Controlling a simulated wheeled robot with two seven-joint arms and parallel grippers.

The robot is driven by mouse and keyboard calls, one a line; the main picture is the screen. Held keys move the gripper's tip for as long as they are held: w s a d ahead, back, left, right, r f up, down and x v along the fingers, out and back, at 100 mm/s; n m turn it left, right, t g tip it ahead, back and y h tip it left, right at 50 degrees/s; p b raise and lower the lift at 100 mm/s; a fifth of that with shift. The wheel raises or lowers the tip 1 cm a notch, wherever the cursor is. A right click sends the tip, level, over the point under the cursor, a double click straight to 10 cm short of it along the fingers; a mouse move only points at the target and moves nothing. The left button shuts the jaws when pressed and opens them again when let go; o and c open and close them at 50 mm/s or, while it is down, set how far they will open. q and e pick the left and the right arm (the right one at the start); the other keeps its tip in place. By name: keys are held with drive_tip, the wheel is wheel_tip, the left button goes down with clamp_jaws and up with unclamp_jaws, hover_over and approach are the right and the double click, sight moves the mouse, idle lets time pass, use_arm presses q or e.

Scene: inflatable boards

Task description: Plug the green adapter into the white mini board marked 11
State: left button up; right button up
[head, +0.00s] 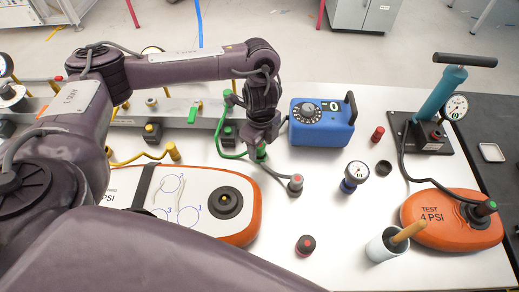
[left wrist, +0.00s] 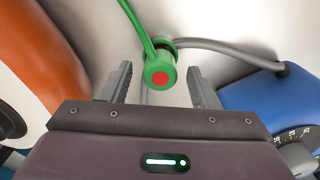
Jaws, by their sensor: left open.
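The green adapter (left wrist: 160,72) shows in the left wrist view as a round green head with a red centre and a green hose rising from it. It lies between and beyond the two fingertips of my left gripper (left wrist: 162,88), which is open with a gap on both sides. In the head view, my left gripper (head: 262,148) points down at a bit of green (head: 262,155) left of the blue pump; most of the adapter is hidden there. I cannot find a mark 11. A white-topped, orange-edged board (head: 240,178) with numbered blue circles lies at the left, partly behind my arm.
A blue pump (head: 322,135) stands just right of my gripper. A rack (head: 180,112) runs along the back left.

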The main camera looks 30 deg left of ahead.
use_arm(q)
drive_tip(key=shift+f, duration=0.35)
drive_tip(key=c, duration=1.1)
drive_tip(key=shift+r, duration=0.1)
